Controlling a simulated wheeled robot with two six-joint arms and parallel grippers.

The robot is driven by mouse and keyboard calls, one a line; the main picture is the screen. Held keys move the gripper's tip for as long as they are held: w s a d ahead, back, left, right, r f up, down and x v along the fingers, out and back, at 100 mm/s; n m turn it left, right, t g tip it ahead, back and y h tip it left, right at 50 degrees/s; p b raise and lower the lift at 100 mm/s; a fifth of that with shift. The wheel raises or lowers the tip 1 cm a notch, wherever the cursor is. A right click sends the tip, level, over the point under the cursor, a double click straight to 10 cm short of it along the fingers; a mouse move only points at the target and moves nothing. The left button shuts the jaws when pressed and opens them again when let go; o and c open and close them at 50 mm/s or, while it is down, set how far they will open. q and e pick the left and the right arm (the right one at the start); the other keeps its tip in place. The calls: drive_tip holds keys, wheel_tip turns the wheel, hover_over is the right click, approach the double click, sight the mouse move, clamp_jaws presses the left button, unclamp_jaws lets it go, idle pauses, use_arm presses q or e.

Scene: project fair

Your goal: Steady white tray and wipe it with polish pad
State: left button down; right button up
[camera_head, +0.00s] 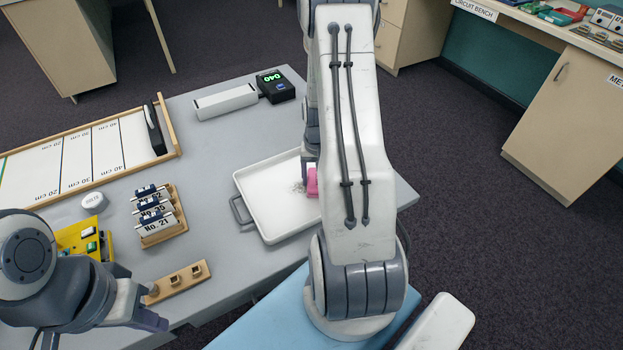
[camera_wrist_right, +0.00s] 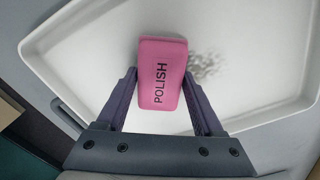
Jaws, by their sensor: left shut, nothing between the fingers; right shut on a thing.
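The white tray (camera_head: 270,229) lies on the grey table, partly hidden behind my right arm. A grey handle shows at its left end. The pink polish pad (camera_head: 312,181) is at the tray, and its label POLISH reads in the right wrist view (camera_wrist_right: 161,73). My right gripper (camera_wrist_right: 160,82) is shut on the pad, one finger on each side. A speckled grey smudge (camera_wrist_right: 207,65) marks the tray floor beside the pad. My left gripper (camera_head: 152,318) is shut and empty at the table's front left, apart from the tray.
A wooden rack of numbered cards (camera_head: 158,218) and a wooden block with holes (camera_head: 178,283) stand left of the tray. A ruled board (camera_head: 75,160) lies farther left. A white bar (camera_head: 225,102) and a black display box (camera_head: 275,86) stand behind.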

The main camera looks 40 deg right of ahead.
sight(302, 192)
drive_tip(key=shift+s+d+f, duration=0.1)
drive_tip(key=shift+s+d, duration=0.05)
drive_tip(key=shift+d, duration=0.55)
drive_tip(key=shift+d+p, duration=0.1)
drive_tip(key=shift+p, duration=0.2)
drive_tip(key=shift+w+a, duration=0.15)
drive_tip(key=shift+a, duration=0.65)
drive_tip(key=shift+w+a, duration=0.15)
drive_tip(key=shift+a, duration=0.65)
drive_tip(key=shift+w+a+p, duration=0.2)
drive_tip(key=shift+a, duration=0.55)
drive_tip(key=shift+w+a+p, duration=0.15)
drive_tip(key=shift+a+p, duration=0.05)
drive_tip(key=shift+a, duration=0.55)
drive_tip(key=shift+w, duration=0.15)
drive_tip(key=shift+s+d+p, duration=0.15)
drive_tip(key=shift+s+d, duration=0.05)
drive_tip(key=shift+d, duration=0.65)
drive_tip(key=shift+s+d+p, duration=0.15)
drive_tip(key=shift+d, duration=0.65)
drive_tip(key=shift+s+d+p, duration=0.15)
drive_tip(key=shift+s+d, duration=0.05)
drive_tip(key=shift+d, duration=0.45)
drive_tip(key=shift+s+d+p, duration=0.15)
drive_tip(key=shift+d, duration=0.7)
